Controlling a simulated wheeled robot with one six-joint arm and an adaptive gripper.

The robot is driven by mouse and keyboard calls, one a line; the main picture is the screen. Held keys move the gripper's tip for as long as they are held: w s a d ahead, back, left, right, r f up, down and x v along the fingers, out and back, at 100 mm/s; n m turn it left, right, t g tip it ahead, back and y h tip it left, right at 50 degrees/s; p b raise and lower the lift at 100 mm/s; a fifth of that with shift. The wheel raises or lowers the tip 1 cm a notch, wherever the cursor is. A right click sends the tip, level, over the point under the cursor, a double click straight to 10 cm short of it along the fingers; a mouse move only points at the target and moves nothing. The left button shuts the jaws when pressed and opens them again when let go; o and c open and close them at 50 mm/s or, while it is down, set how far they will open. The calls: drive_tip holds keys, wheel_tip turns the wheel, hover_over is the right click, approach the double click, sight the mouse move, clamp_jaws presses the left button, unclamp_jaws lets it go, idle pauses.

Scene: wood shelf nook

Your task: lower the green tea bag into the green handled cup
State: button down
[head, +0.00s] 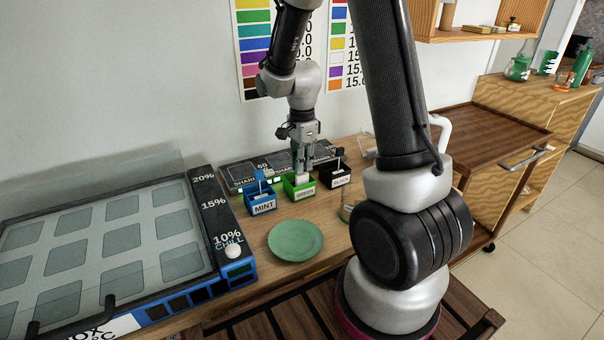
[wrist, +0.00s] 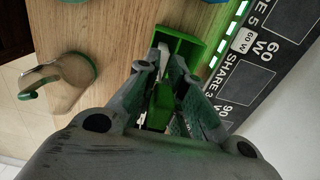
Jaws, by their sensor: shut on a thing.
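My gripper (head: 303,160) points down over the green box labelled GREEN (head: 299,192). In the wrist view my gripper (wrist: 167,85) is shut on a green thing, the green tea bag (wrist: 160,103), mostly hidden between the fingers. The green box shows just beyond the fingertips in the wrist view (wrist: 188,42).
A blue MINT box (head: 263,206) and a black BLACK box (head: 340,180) flank the green one. A green plate (head: 295,241) lies in front. A dark panel (head: 240,176) stands behind the boxes, and a chill unit (head: 110,235) fills the left.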

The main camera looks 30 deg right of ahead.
wheel_tip(320, 180, up, 6)
drive_tip(key=shift+r, duration=0.2)
drive_tip(key=s+d+r, duration=0.5)
drive_tip(key=s+r, duration=0.1)
drive_tip(key=s, duration=0.2)
drive_tip(key=s+d+f, duration=0.2)
drive_tip(key=s+d, duration=0.1)
drive_tip(key=s, duration=0.3)
drive_tip(key=shift+s+d+f, duration=0.2)
drive_tip(key=shift+s+f, duration=0.05)
drive_tip(key=shift+s, duration=0.15)
wheel_tip(320, 180, down, 8)
idle(1.3)
drive_tip(key=shift+f, duration=0.1)
idle(0.4)
